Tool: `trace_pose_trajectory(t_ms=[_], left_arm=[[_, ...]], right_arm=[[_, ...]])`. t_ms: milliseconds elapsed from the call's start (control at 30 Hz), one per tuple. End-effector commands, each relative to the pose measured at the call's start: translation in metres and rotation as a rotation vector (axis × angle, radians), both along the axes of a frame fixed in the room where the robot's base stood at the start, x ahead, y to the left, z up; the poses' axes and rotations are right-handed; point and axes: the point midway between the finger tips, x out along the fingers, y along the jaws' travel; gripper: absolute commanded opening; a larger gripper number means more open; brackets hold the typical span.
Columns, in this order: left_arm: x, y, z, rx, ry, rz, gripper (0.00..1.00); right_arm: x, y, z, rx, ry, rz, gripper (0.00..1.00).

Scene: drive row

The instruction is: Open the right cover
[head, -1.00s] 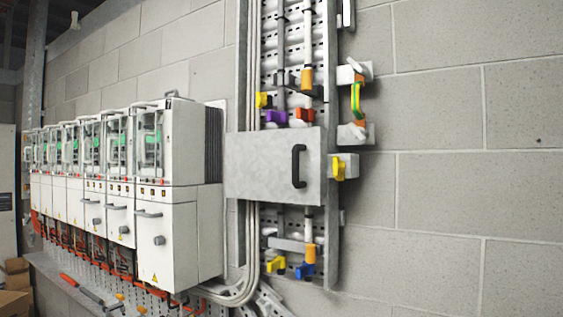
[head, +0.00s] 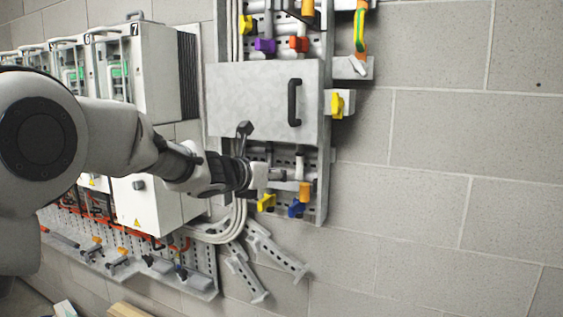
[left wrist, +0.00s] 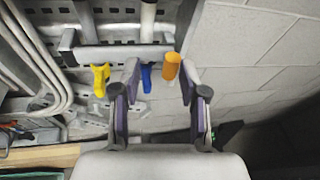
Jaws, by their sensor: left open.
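The right cover (head: 264,100) is a flat grey metal plate over the upright cable rack. It looks closed, with a black bar handle (head: 294,102) near its right edge. A yellow latch (head: 337,105) sits on a bracket beside that edge. My left gripper (head: 264,176) is open, below the cover and left of the handle, apart from the handle. In the left wrist view its two fingers (left wrist: 160,78) are spread, with an orange clip (left wrist: 171,67) and a blue clip (left wrist: 146,76) showing between them. The handle is not seen there. My right gripper is not in view.
White drive cabinets (head: 146,75) stand in a row at the left, beside grey cables (head: 235,220). Yellow, purple and red clips (head: 299,44) sit above the cover. Loose perforated brackets (head: 277,255) hang below. The block wall (head: 430,140) at the right is clear.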

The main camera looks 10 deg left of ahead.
Motion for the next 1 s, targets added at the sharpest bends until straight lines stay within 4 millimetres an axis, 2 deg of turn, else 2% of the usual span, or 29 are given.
trace_pose_trajectory(t_ms=[33, 100, 200, 233, 300, 367, 700, 800, 1000], left_arm=[[-0.009, 0.000, 0.056, 0.004, -0.079, -0.002, 0.43], [-0.027, 0.000, 0.113, 0.003, -0.162, 0.000, 0.43], [-0.049, 0.000, 0.163, 0.002, -0.236, 0.000, 0.43], [-0.053, 0.000, 0.172, 0.001, -0.250, 0.000, 0.43], [-0.057, -0.001, 0.182, 0.001, -0.265, 0.000, 0.43], [-0.054, -0.002, 0.185, 0.001, -0.267, 0.000, 0.43], [0.002, -0.025, 0.186, 0.000, -0.264, -0.001, 0.43], [0.012, -0.029, 0.184, -0.002, -0.265, -0.001, 0.43], [0.014, -0.030, 0.181, -0.002, -0.265, -0.001, 0.43]], right_arm=[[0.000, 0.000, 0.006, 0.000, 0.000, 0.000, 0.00], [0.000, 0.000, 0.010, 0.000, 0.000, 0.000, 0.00], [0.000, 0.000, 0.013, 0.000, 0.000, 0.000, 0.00], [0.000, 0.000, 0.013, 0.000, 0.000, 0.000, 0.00], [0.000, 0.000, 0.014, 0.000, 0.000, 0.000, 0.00], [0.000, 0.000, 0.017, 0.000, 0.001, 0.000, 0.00], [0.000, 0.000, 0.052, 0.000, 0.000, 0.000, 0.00], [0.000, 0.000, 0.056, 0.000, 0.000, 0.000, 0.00], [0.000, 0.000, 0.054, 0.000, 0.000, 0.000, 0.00]])
